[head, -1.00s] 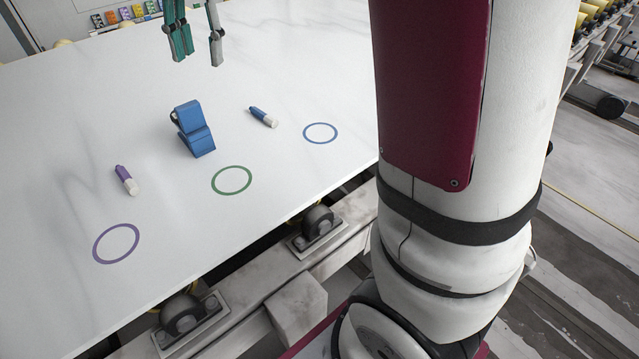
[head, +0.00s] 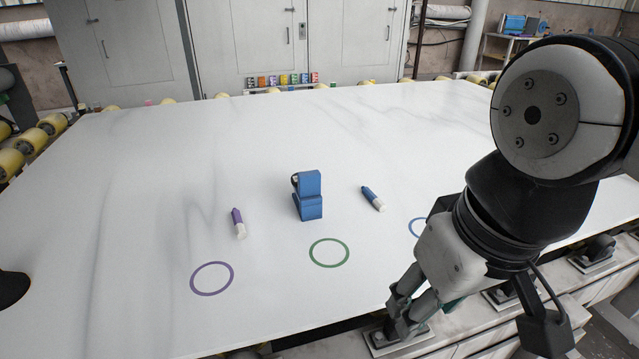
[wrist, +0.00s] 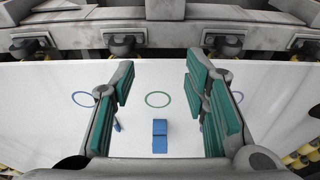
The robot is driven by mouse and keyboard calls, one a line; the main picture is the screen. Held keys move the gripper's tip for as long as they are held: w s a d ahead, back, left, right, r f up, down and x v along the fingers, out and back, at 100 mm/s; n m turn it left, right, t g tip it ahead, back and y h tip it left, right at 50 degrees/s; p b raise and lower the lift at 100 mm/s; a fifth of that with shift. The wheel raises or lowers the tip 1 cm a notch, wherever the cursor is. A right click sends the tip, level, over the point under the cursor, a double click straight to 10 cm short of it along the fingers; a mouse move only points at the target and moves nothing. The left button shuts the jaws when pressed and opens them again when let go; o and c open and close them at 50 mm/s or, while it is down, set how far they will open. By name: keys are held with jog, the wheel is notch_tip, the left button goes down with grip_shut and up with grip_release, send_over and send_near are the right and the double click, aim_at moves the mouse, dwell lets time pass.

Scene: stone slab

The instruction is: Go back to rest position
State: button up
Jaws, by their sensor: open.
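My gripper (head: 405,308) is at the lower right in the head view, folded back near the front edge of the slab. In the wrist view my gripper (wrist: 163,110) shows two green-padded fingers spread wide with nothing between them. A blue block-like object (head: 308,197) stands on the white stone slab (head: 130,180), well apart from the fingers. It also shows in the wrist view (wrist: 159,136). A purple marker (head: 237,222) lies to its left and a blue marker (head: 372,197) to its right.
A purple ring (head: 211,279), a green ring (head: 329,252) and a partly hidden blue ring (head: 416,227) are marked along the slab's near side. Small coloured items (head: 283,80) stand beyond the far edge, before grey cabinets (head: 250,45). Rollers (head: 600,248) line the slab's edge.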

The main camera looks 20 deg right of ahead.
notch_tip(320, 180, up, 9)
jog(key=t+p, duration=0.1)
jog(key=p, duration=0.6)
jog(key=shift+f+t, duration=0.2)
jog(key=shift+t, duration=0.1)
